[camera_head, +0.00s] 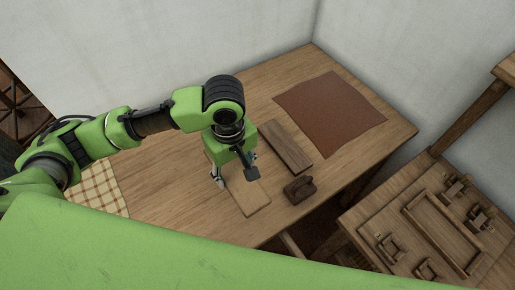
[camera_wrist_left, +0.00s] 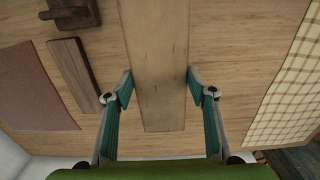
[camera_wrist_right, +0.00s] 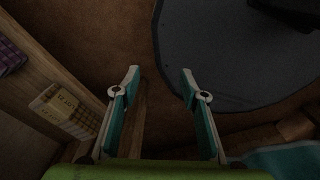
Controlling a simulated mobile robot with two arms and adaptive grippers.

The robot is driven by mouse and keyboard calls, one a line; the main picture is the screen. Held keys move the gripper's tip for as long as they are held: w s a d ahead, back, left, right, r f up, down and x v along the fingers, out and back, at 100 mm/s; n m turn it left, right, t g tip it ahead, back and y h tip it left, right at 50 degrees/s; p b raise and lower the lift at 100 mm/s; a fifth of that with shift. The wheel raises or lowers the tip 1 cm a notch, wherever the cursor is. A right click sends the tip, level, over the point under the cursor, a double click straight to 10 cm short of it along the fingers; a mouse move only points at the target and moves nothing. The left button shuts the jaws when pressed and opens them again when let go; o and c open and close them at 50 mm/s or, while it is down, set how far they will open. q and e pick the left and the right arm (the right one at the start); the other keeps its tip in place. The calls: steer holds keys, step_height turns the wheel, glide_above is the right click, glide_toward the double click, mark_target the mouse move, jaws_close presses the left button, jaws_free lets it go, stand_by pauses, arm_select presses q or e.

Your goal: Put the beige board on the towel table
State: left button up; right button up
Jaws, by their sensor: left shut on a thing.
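The beige board (camera_head: 250,197) is a flat, pale, narrow plank over the wooden table (camera_head: 170,210) in the head view. My left gripper (camera_head: 235,181) reaches down over it, with one finger along each long side. The left wrist view shows the board (camera_wrist_left: 158,50) running between the fingertips of that gripper (camera_wrist_left: 158,90), which is shut on it. I cannot tell whether the board touches the table top. A checked towel (camera_head: 98,188) lies on the table's left part. My right gripper (camera_wrist_right: 160,78) is open and empty in the right wrist view.
A dark brown board (camera_head: 286,146), a brown block with a knob (camera_head: 299,189) and a red-brown mat (camera_head: 330,112) lie right of the beige board. A lower wooden bench (camera_head: 440,225) with small wooden parts stands at right. Bare table lies between towel and board.

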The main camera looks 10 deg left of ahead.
arm_select(q)
steer(key=p, duration=0.1)
glide_toward(256, 163)
steer(key=s+r, duration=0.2)
steer(key=s, duration=0.2)
steer(key=w+f, duration=0.1)
steer(key=f, duration=0.1)
steer(key=w+f, duration=0.1)
steer(key=shift+w+a+f, duration=0.1)
steer(key=shift+w+f, duration=0.25)
steer(key=shift+f, duration=0.05)
steer(key=shift+w+f, duration=0.6)
steer(key=shift+f, duration=0.15)
step_height(256, 163, down, 3)
steer(key=shift+p, duration=0.3)
arm_select(e)
steer(key=shift+w+d+r, duration=0.5)
steer(key=shift+w+r, duration=0.1)
steer(key=shift+r, duration=0.25)
arm_select(q)
steer(key=shift+f, duration=0.15)
arm_select(e)
steer(key=shift+a, duration=0.1)
arm_select(q)
steer(key=o, duration=1.2)
steer(key=shift+o, duration=0.2)
arm_select(e)
steer(key=shift+a, duration=0.15)
